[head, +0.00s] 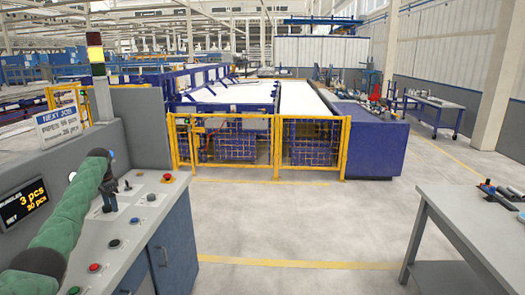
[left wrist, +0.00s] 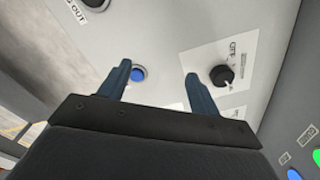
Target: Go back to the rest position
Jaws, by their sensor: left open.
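My left arm, in a green sleeve, reaches in from the left over the grey control panel (head: 140,225) in the head view. My left gripper (head: 108,203) is small there, above the panel's far part. In the left wrist view the left gripper (left wrist: 158,85) is open, with its two dark blue fingers apart and nothing held between them. A blue button (left wrist: 138,73) lies beyond the fingers, near the left one. A black knob (left wrist: 221,75) with an OFF label is just right of the right finger. My right gripper is not in view.
A red button (head: 167,177) and several other buttons sit on the panel. A signal tower (head: 97,75) stands behind it. A yellow fence (head: 258,145) encloses blue machinery further back. A grey table (head: 470,225) with pipes is at right. Open floor lies between.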

